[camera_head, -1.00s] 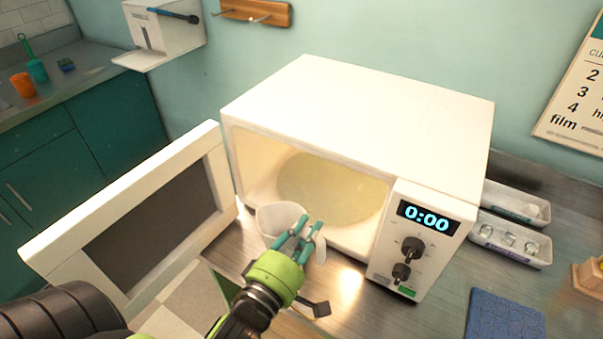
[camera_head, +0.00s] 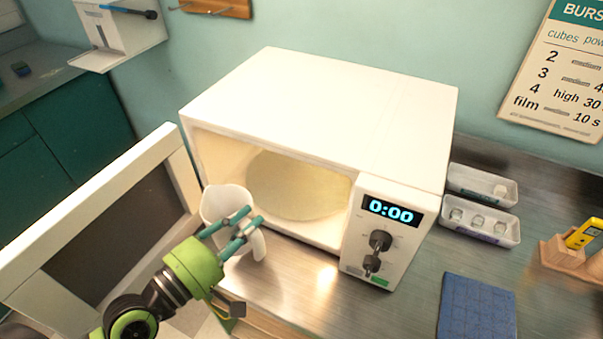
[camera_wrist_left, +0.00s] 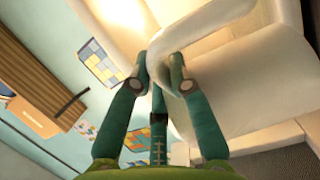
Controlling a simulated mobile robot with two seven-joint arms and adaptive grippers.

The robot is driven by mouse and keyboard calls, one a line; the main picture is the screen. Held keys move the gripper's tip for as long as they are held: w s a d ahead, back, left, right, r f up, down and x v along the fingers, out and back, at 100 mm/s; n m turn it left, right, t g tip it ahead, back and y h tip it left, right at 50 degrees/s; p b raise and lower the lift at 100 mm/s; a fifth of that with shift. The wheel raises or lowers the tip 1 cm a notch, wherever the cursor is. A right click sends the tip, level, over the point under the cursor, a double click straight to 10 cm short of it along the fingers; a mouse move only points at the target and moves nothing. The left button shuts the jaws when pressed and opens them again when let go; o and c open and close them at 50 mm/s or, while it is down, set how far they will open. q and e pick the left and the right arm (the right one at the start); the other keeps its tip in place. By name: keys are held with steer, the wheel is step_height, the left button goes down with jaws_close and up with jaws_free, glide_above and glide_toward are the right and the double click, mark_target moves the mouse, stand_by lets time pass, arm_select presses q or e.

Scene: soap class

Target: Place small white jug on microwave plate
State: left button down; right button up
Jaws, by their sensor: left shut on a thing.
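The small white jug (camera_head: 222,203) is in front of the open microwave (camera_head: 320,110), at the left part of its opening. My left gripper (camera_head: 243,222) is shut on the jug's handle. In the left wrist view the fingers (camera_wrist_left: 158,75) close on the white handle (camera_wrist_left: 160,48), and the jug's body (camera_wrist_left: 235,85) fills the right side. The jug looks roughly upright; I cannot tell whether it clears the counter. The round pale microwave plate (camera_head: 290,188) lies inside, behind and right of the jug, with nothing on it. My right gripper is not in view.
The microwave door (camera_head: 165,145) stands wide open to the left. The control panel (camera_head: 385,235) showing 0:00 bounds the opening on the right. White trays (camera_head: 480,222), a blue mat (camera_head: 476,308) and a wooden holder (camera_head: 570,262) lie further right on the counter.

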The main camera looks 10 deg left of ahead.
arm_select(q)
steer(key=shift+s+r+m+h, duration=0.1)
steer(key=shift+r+m+h, duration=0.2)
steer(key=shift+r+h, duration=0.15)
steer(key=shift+w+d, duration=0.15)
steer(key=shift+w, duration=0.15)
steer(key=w+d+f+b, duration=0.1)
steer(key=w, duration=0.7)
steer(key=w+d+f+b, duration=0.2)
steer(key=w, duration=0.7)
steer(key=shift+d+f, duration=0.15)
steer(key=shift+f, duration=0.05)
steer(key=c, duration=1.1)
jaws_free()
steer(key=shift+c, duration=0.2)
